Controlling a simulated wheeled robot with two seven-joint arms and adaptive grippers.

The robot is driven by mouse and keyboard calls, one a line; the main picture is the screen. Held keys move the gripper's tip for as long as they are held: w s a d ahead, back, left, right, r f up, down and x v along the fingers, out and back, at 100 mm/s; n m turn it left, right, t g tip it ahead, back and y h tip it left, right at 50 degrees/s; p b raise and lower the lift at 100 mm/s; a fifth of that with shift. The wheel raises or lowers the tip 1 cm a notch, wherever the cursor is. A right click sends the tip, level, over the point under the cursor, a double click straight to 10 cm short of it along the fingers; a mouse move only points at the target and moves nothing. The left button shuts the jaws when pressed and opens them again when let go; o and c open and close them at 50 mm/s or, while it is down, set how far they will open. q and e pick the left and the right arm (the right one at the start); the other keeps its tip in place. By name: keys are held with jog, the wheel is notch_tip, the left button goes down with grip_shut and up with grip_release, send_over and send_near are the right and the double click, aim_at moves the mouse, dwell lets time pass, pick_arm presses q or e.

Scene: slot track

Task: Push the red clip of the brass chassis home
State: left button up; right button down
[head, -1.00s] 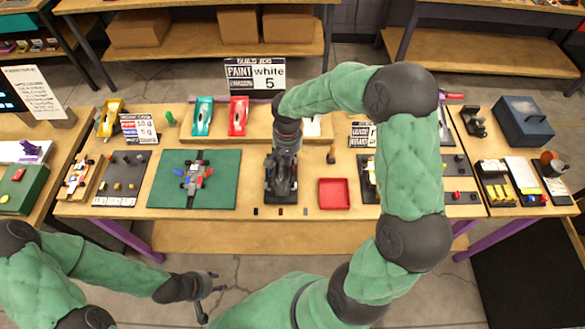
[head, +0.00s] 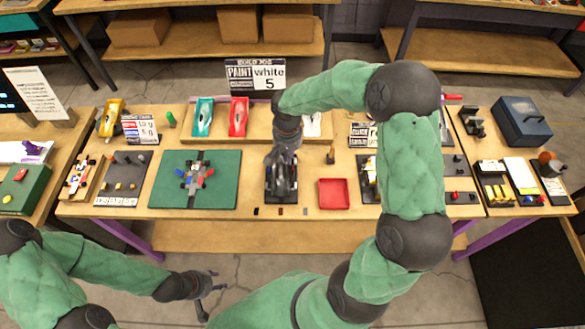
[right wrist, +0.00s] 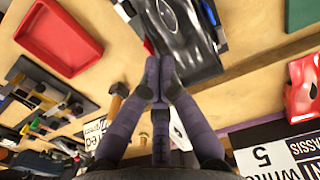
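A dark car-like chassis lies on a black fixture (head: 268,199) at the middle of the bench. In the right wrist view the glossy dark piece (right wrist: 185,35) lies just past my fingertips, with a small red bit (right wrist: 148,47) at its edge. I cannot tell whether this is the red clip, and no brass colour is clear. My right gripper (head: 282,158) is low over the fixture's back part; in the right wrist view its fingers (right wrist: 160,85) are together, with nothing visibly held. My left gripper (head: 215,288) hangs open and empty in front of the bench.
A red tray (head: 333,194) lies right of the fixture. A green mat (head: 225,165) with a small car having red and blue parts lies left. Several tiny pieces lie along the front edge. A "white 5" sign (head: 255,73) stands behind.

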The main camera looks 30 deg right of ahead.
jog(key=shift+r+p, duration=1.5)
jog(key=shift+r, duration=0.75)
dwell(0.5)
